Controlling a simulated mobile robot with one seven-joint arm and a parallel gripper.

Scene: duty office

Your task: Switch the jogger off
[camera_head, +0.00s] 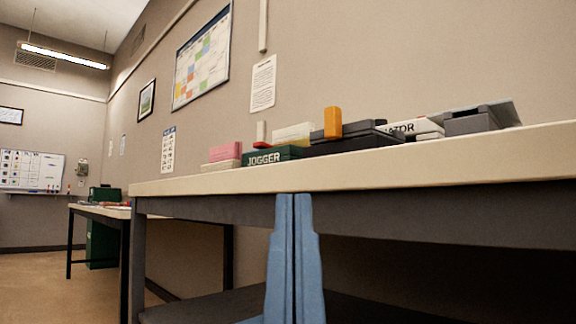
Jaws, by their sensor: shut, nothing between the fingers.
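The jogger (272,157) is a low green unit with a white "JOGGER" label, near the front edge of the long table (400,158). A small red part (262,145) shows just above its left end. I cannot tell whether this is its switch or what state it is in. My gripper (293,198) shows as two blue fingers, shut and empty. It points up in front of the table's edge, below and slightly right of the jogger, and appears apart from it.
Pink blocks (224,153) sit left of the jogger. A dark unit with an orange upright part (332,122) and a unit labelled "...ATOR" (411,128) stand to the right. A lower shelf (200,303) is under the table. Open floor (40,285) lies at left.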

